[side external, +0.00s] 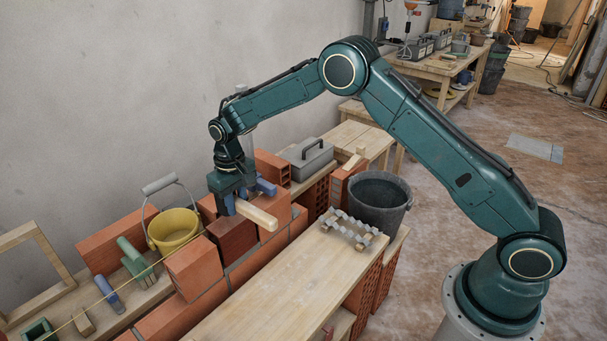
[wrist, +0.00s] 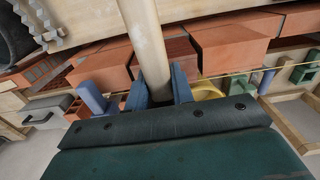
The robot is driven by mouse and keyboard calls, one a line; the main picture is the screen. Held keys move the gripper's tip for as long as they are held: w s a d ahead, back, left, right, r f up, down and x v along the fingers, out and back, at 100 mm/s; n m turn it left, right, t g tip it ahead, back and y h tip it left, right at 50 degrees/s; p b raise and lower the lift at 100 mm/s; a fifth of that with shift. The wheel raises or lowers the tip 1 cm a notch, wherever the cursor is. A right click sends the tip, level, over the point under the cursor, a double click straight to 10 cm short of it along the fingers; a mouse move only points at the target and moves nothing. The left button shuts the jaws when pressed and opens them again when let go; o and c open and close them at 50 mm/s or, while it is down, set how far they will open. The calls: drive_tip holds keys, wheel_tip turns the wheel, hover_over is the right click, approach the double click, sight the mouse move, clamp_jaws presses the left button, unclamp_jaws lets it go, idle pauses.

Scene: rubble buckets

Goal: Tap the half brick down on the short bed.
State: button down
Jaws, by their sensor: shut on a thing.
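My gripper (side external: 236,203) is shut on a pale wooden handle (side external: 257,214). The handle juts out forward, above the brick row. In the wrist view the gripper's blue fingers (wrist: 158,92) close on both sides of the handle (wrist: 148,45). No tool head is clearly visible. A darker red brick (side external: 232,238), seemingly the half brick, sits in the row between two orange bricks, just below the gripper. It also shows in the wrist view (wrist: 178,49), partly hidden by the handle. The brick bed (side external: 253,265) has grey joints. I cannot tell whether the handle touches any brick.
A yellow bucket (side external: 174,228) stands left of the gripper, its handle raised. A plank (side external: 255,299) runs along the front, bearing a grey toothed tool (side external: 348,230). A dark bucket (side external: 379,198) and a grey toolbox (side external: 306,158) stand to the right. Orange bricks (side external: 194,266) crowd the row.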

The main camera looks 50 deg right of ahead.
drive_tip(key=shift+f, duration=0.25)
idle(0.3)
idle(1.3)
drive_tip(key=shift+f, duration=0.15)
idle(1.5)
idle(0.4)
drive_tip(key=shift+f, duration=0.1)
idle(1.2)
drive_tip(key=shift+f, duration=0.1)
idle(0.4)
idle(1.3)
drive_tip(key=shift+f, duration=0.1)
idle(0.3)
